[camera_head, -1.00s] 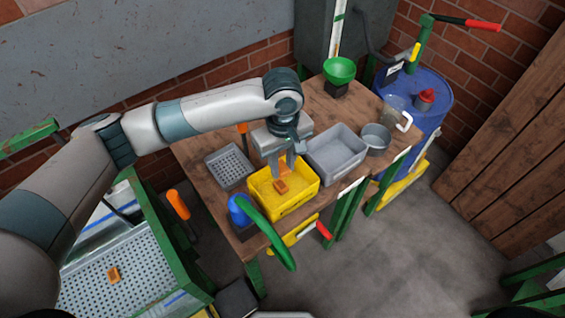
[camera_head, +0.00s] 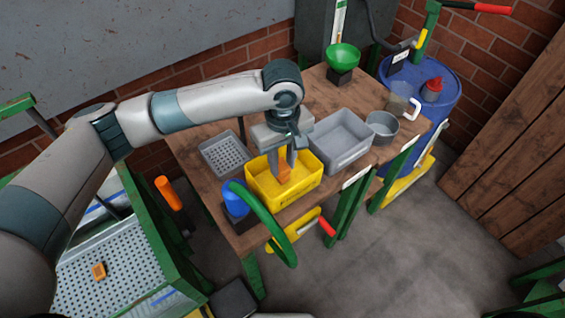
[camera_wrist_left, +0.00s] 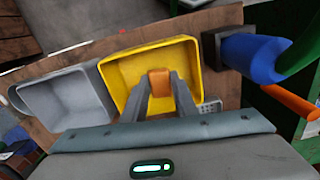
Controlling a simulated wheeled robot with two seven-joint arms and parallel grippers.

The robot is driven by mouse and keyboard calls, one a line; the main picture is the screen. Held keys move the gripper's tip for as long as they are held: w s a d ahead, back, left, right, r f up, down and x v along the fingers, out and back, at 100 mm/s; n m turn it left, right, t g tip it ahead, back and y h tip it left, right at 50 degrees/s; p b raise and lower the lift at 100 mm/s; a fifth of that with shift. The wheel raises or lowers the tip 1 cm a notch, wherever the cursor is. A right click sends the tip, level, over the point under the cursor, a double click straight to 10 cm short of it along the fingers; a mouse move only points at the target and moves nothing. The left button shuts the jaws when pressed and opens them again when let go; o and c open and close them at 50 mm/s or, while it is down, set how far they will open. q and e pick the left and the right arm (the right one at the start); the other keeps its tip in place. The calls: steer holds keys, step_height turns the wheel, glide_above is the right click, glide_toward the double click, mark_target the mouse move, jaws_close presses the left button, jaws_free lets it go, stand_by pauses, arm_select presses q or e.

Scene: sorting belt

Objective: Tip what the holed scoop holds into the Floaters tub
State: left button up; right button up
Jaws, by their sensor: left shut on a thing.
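My left gripper (camera_head: 286,168) points down into the yellow tub (camera_head: 302,192) on the wooden table. It is shut on an orange block (camera_head: 284,174), which also shows between the fingertips in the left wrist view (camera_wrist_left: 160,80). Dark lettering on the yellow tub is too small to read. A grey perforated basket (camera_head: 225,155) sits left of the tub, with a thin dark post behind it. I cannot tell whether this is the holed scoop, and I see nothing lying in it. My right gripper is not in view.
A grey tub (camera_head: 342,143) and a round grey pot (camera_head: 383,126) stand right of the yellow tub. A blue container (camera_head: 235,200) and a curved green bar (camera_head: 265,228) are at its front left. Another orange block (camera_head: 98,271) lies on the perforated tray (camera_head: 125,245) at left.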

mark_target(283, 167)
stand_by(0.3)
arm_select(q)
steer(key=o, duration=1.1)
steer(key=shift+r, duration=0.1)
step_height(283, 167, up, 17)
steer(key=b, duration=0.2)
steer(key=shift+b, duration=0.35)
steer(key=shift+s, duration=0.1)
